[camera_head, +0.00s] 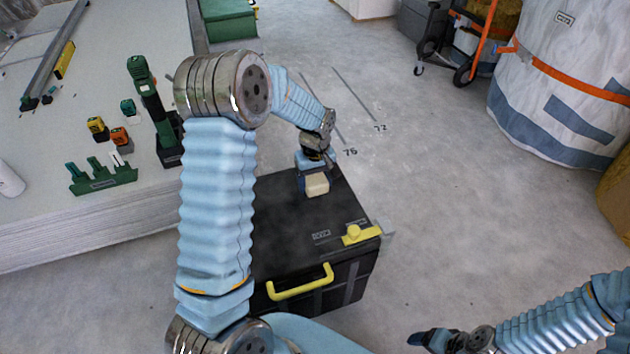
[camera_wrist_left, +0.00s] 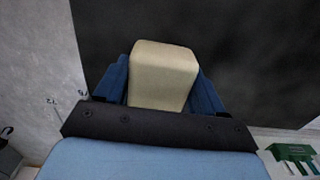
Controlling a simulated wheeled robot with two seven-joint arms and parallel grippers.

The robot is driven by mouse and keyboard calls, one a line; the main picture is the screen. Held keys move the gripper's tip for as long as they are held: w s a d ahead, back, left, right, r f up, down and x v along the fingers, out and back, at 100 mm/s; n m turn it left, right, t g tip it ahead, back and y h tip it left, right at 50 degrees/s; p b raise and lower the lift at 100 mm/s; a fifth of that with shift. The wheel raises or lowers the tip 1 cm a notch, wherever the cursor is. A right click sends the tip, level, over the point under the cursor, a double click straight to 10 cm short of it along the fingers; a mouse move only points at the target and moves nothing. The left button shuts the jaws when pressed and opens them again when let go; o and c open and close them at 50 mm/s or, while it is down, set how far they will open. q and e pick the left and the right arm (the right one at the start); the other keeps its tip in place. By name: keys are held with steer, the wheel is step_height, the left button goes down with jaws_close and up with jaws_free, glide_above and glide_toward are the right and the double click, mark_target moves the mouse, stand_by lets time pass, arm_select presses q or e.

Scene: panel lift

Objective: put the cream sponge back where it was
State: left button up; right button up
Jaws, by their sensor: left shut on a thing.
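The cream sponge (camera_head: 317,185) is a small pale block at the tip of my left gripper (camera_head: 315,174). In the left wrist view the sponge (camera_wrist_left: 164,72) sits between the two blue fingers of the left gripper (camera_wrist_left: 163,85), which is shut on it. Both are over the far part of the black box lid (camera_head: 285,215). I cannot tell whether the sponge touches the lid. My right gripper (camera_head: 425,339) is at the bottom right, away from the box; its fingers are too small and dark to read.
The black box has a yellow handle (camera_head: 300,284) and a yellow latch (camera_head: 356,235). A stack of pale panels (camera_head: 90,222) at left bears a drill (camera_head: 145,85), batteries and a green rack (camera_head: 103,178). A large white bag (camera_head: 560,90) stands at right. Open floor lies between.

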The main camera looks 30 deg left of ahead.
mark_target(315, 178)
arm_select(q)
steer(key=shift+f, duration=0.15)
steer(key=shift+f, duration=0.15)
steer(key=o, duration=1)
step_height(315, 178, up, 12)
steer(key=shift+r+p, duration=0.2)
steer(key=shift+p, duration=0.25)
